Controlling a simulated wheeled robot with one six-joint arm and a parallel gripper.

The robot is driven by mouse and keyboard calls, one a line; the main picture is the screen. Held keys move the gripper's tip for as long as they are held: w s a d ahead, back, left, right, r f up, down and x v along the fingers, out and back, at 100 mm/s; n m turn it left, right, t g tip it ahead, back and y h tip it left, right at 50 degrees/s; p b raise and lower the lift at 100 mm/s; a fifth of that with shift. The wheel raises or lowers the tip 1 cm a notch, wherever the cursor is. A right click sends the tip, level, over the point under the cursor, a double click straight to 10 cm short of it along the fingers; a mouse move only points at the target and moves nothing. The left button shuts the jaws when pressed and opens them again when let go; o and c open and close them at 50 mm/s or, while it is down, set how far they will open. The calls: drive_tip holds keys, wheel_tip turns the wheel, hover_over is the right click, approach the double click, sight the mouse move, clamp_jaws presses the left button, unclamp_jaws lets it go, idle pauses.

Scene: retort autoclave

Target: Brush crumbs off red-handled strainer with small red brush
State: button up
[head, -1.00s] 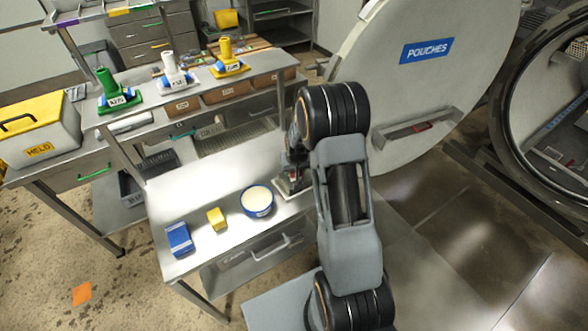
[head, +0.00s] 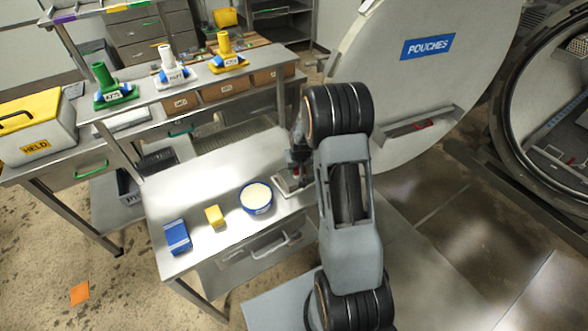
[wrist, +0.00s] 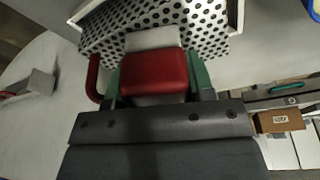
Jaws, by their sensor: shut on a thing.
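My gripper (wrist: 157,82) is shut on a small red brush (wrist: 153,72). Its green fingers press the brush's two sides, and a pale part shows past its red body. The strainer (wrist: 205,20), a white plate with dark round holes and a pale rim, lies just beyond the brush in the wrist view. A red handle (wrist: 94,78) shows at its left. I cannot tell whether the brush touches the strainer, and I make out no crumbs. In the head view, the strainer's pale edge (head: 292,190) shows on the bench, and my arm hides most of it.
On the steel bench (head: 215,250) stand a blue tub with pale contents (head: 257,197), a yellow block (head: 214,216) and a blue box (head: 177,236). Green, white and yellow tools (head: 112,87) stand on the shelf. The large round door (head: 420,85) is close behind my arm.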

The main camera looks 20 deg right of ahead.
drive_tip(key=shift+w+d, duration=0.1)
drive_tip(key=shift+d, duration=0.75)
drive_tip(key=shift+d+r+b, duration=0.25)
drive_tip(key=shift+d+b, duration=0.05)
drive_tip(key=shift+b, duration=0.1)
drive_tip(key=shift+c, duration=0.6)
drive_tip(key=shift+a, duration=1.9)
drive_tip(key=shift+w+a+f+b, duration=0.1)
drive_tip(key=shift+f+b, duration=0.1)
drive_tip(key=shift+b, duration=0.15)
drive_tip(key=shift+w, duration=0.15)
drive_tip(key=shift+w+d+f+b, duration=0.15)
drive_tip(key=shift+d+b, duration=0.35)
drive_tip(key=shift+d, duration=1.35)
drive_tip(key=shift+b, duration=0.3)
drive_tip(key=shift+r, duration=0.2)
